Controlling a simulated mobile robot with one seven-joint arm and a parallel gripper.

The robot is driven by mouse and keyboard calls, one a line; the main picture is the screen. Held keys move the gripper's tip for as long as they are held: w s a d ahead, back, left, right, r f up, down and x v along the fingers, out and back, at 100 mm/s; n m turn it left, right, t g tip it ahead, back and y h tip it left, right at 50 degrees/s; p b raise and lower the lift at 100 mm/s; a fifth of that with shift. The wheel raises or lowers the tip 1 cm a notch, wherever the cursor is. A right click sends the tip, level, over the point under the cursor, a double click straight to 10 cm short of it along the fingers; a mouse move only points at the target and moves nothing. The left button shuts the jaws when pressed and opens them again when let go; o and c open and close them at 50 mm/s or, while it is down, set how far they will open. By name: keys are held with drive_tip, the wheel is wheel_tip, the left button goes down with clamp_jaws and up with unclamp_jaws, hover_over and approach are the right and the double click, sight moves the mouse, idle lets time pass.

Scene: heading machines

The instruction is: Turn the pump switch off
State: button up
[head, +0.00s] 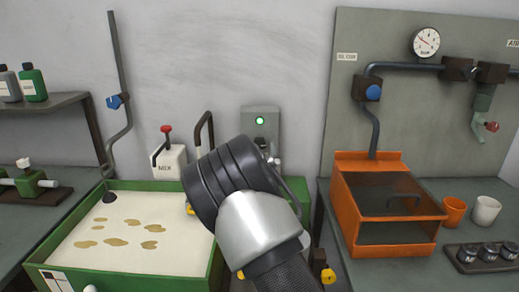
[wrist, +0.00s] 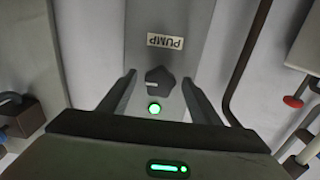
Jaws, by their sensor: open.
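The pump switch (wrist: 160,80) is a dark knob with a pale pointer mark on its left side, in the wrist view. It sits on a grey panel with an upside-down PUMP label (wrist: 165,41) and a lit green lamp (wrist: 154,108). The grey pump box (head: 246,120) shows in the head view with its green lamp (head: 259,120) lit; the knob is hidden there behind my arm. My gripper (wrist: 160,77) is open, its two fingers on either side of the knob in the picture. I cannot tell whether they touch it.
A green tray (head: 195,281) of cream liquid with brown patches stands left of my arm. A MILK box (head: 171,165) with a red-topped lever is behind it. At right are an orange tank (head: 349,200), a gauge (head: 425,42) and two cups. A dark pipe (wrist: 245,62) runs beside the pump panel.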

drive_tip(key=shift+w, duration=0.25)
drive_tip(key=c, duration=1.1)
